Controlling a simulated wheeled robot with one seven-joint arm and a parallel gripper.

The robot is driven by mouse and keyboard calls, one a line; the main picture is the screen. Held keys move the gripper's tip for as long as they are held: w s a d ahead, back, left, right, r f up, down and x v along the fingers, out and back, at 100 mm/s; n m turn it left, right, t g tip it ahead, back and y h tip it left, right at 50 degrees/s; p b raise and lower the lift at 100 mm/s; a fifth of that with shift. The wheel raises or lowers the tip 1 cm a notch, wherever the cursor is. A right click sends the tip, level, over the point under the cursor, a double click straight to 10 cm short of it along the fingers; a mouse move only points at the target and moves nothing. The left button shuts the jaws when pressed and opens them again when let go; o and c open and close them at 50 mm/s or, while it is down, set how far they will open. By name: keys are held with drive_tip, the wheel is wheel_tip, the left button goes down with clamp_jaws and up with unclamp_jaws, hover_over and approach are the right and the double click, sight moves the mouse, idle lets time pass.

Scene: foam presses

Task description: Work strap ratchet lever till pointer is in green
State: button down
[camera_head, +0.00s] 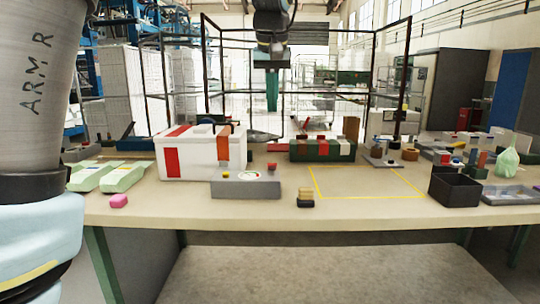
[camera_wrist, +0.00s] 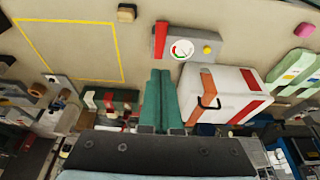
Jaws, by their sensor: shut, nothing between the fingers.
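A grey box (camera_head: 246,187) with a round white dial (camera_head: 250,175) stands near the front of the table. A red lever-like part (camera_head: 272,167) is at its right end and a yellow knob (camera_head: 226,174) at its left. In the wrist view the dial (camera_wrist: 181,49) shows red and green marks; the pointer's exact place is too small to tell. A white case (camera_head: 185,157) with red stripes and an orange strap (camera_head: 223,148) stands behind the box. My gripper (camera_head: 271,107) is shut and empty, high above the table. Its green fingers (camera_wrist: 160,72) touch nothing I can make out.
A dark green crate (camera_head: 322,150) with striped pieces stands behind and to the right. A yellow outlined area (camera_head: 365,182) is clear. A black bin (camera_head: 453,187) is at right, pale green packs (camera_head: 122,177) at left, and a small yellow-black block (camera_head: 305,197) near the front edge.

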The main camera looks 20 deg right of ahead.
drive_tip(key=p+x, duration=0.1)
drive_tip(key=x, duration=0.8)
drive_tip(key=shift+w+f, duration=0.1)
drive_tip(key=shift+f, duration=0.3)
drive_tip(key=f, duration=0.2)
drive_tip(key=s+f, duration=0.1)
drive_tip(key=shift+s+a+p, duration=0.1)
drive_tip(key=shift+a+p, duration=0.15)
drive_tip(key=shift+p, duration=0.05)
drive_tip(key=shift+s+f, duration=0.15)
drive_tip(key=shift+f, duration=0.25)
drive_tip(key=shift+f, duration=0.1)
